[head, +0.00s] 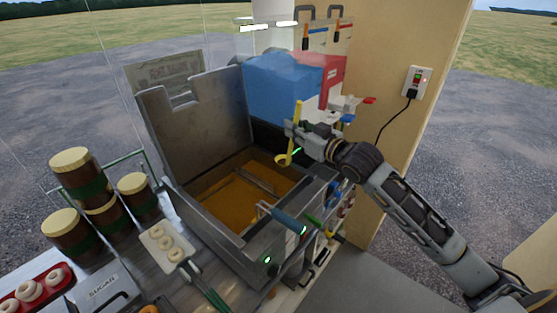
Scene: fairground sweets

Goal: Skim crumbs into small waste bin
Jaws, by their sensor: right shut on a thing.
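My right gripper (293,132) reaches in from the right and is shut on a yellow skimmer (298,110). The skimmer stands roughly upright in the grip, its round yellow head (283,160) hanging low at the back right of the fryer (180,196). I cannot tell whether the head touches the oil or holds anything. The orange-brown oil (230,205) fills the open fryer; crumbs are too small to make out. I cannot pick out a small waste bin with certainty. My left gripper is out of view.
A raised metal lid (190,120) stands behind the oil. A teal handle (284,218) juts over the fryer's front rim. Blue (285,85) and red (332,72) containers stand behind. Jars (76,172), a doughnut tray (153,236) and a sugar box (104,288) crowd the left.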

